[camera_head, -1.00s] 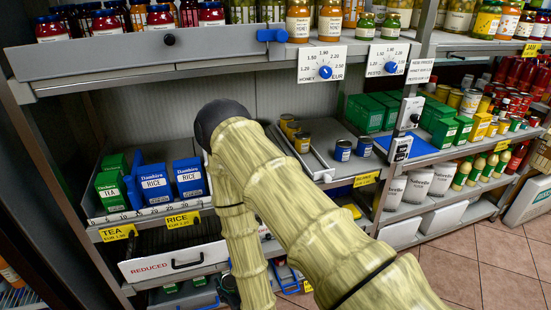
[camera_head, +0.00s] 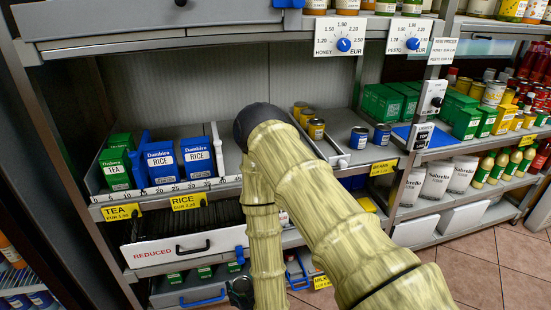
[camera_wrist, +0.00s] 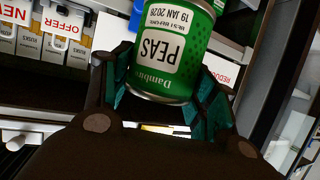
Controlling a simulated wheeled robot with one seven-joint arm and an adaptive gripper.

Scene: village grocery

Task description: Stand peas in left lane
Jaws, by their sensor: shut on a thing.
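My gripper (camera_wrist: 165,88) is shut on a green can of peas (camera_wrist: 172,50) in the wrist view. The can's white PEAS label appears upside down in that picture, and its far end is cut off by the frame. In the head view my arm hides much of the shelf's middle, only a dark part of my gripper (camera_head: 240,291) shows low down, and the can cannot be made out. On the shelf, gold-topped cans (camera_head: 316,129) stand in one lane and blue cans (camera_head: 359,138) stand to their right. A bare lane strip (camera_head: 229,155) shows left of my arm.
Green tea boxes (camera_head: 117,169) and blue rice boxes (camera_head: 160,161) fill the shelf's left end. A REDUCED drawer (camera_head: 180,250) lies below. A price-dial panel (camera_head: 339,38) hangs from the upper shelf.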

